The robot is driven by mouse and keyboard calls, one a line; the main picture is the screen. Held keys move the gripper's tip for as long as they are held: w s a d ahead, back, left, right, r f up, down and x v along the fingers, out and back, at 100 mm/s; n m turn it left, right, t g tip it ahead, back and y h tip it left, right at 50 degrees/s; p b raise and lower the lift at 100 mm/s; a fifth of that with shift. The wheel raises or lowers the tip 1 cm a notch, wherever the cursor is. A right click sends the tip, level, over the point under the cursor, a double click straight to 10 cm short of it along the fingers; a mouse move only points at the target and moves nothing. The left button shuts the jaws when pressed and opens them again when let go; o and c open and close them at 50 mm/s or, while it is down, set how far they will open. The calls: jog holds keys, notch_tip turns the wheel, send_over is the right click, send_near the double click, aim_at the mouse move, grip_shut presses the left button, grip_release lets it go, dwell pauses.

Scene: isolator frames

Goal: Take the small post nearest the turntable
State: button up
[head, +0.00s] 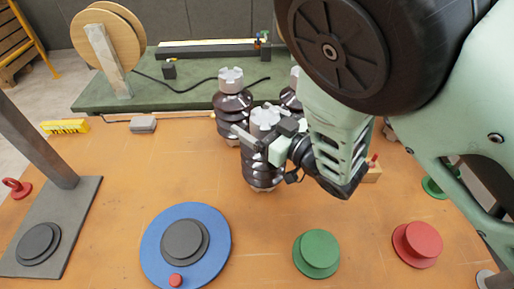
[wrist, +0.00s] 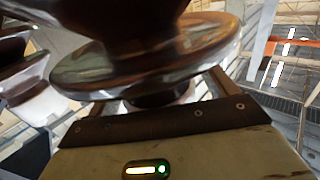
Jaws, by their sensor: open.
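Three brown ribbed posts with pale grey notched caps stand close together at mid-table. The front post (head: 261,174) is the one closest to the blue round turntable (head: 219,247). A second post (head: 232,103) stands behind it to the left, and a third (head: 290,101) is partly hidden behind my arm. My gripper (head: 256,130) is open at the front post's upper part, with its fingers reaching in from the right. In the wrist view a glossy brown ribbed post (wrist: 145,72) fills the space ahead, over and between the open fingers (wrist: 158,92). Contact cannot be told.
A green disc (head: 317,252) and a red disc (head: 418,243) lie at the front right. A grey stand (head: 75,205) with an upright is at left. A green bench (head: 125,96) with a wooden reel (head: 108,35) is behind. The table between posts and turntable is clear.

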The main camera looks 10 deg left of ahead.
grip_shut()
jog(key=shift+r, duration=0.25)
jog(key=shift+r, duration=0.1)
